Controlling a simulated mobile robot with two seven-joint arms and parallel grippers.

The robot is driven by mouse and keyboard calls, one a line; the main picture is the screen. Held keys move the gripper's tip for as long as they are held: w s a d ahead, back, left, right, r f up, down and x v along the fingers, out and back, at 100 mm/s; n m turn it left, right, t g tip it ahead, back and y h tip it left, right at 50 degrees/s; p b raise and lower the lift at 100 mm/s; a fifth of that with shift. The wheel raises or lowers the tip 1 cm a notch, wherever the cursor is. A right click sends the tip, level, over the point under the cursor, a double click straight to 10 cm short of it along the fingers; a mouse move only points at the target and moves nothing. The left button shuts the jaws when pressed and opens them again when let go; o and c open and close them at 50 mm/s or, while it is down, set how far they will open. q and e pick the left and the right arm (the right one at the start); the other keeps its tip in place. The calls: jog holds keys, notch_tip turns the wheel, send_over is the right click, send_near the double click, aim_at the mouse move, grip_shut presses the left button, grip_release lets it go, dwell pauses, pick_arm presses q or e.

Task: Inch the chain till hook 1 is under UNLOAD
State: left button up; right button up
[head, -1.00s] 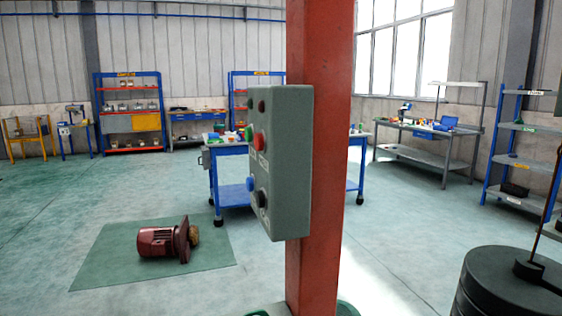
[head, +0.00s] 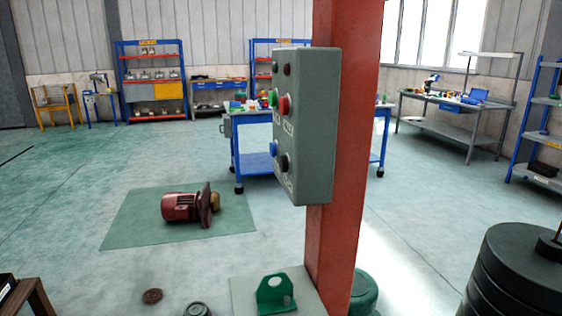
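A grey control box (head: 308,125) is fixed to a red-orange post (head: 347,170) in the middle of the head view. On its face are a green button (head: 273,98), a red button (head: 284,106), a blue button (head: 273,148) and a black knob or button (head: 284,163). Two small dark lamps sit near its top. The labels are too small to read. The chain, hook 1 and the UNLOAD mark are not in view. Neither of my grippers is in view.
A red motor (head: 183,207) lies on a green mat (head: 125,228). A green lug (head: 275,293) stands on a plate at the post's foot. Black stacked weights (head: 510,275) stand at the lower right. A blue workbench (head: 255,166) is behind the box. Open floor lies left.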

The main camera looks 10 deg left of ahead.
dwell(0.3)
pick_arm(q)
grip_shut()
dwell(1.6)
